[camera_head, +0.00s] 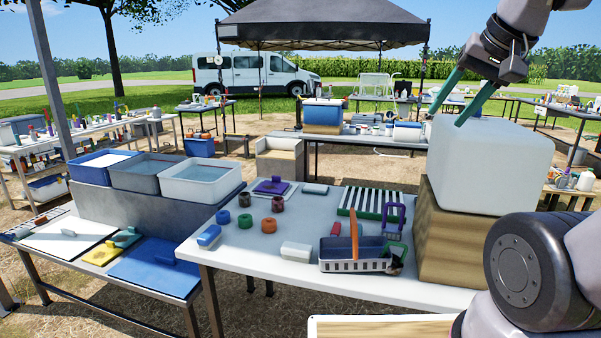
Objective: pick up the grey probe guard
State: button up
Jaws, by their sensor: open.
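My gripper (446,118) is at the upper right, with two green fingers spread apart and nothing between them. It appears over or in front of the top of a large pale block (490,165). I cannot single out a grey probe guard for certain.
The pale block rests on a wooden block (450,240) at the table's right. A grey basket (345,267) with an orange-handled tool stands at the front. A green-and-white striped rack (366,203) lies behind. Open bins (200,190) stand left.

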aim_at(245, 197)
jog(key=u, duration=1.5)
jog(key=z, duration=0.4)
jog(key=i+j+z, duration=0.2)
jog(key=z, duration=0.2)
jog(key=i+j+z, duration=0.1)
jog(key=j+z, duration=0.35)
jog(key=i+j, duration=0.15)
jog(key=j, duration=0.3)
jog(key=i+j+z, duration=0.15)
jog(key=j, duration=0.25)
jog(key=i+j, duration=0.15)
jog(key=j, duration=0.3)
jog(key=i+j+z, duration=0.15)
jog(key=j, duration=0.3)
jog(key=i+j, duration=0.1)
jog(key=j, duration=0.35)
jog(key=i+j, duration=0.3)
jog(key=i+z, duration=0.05)
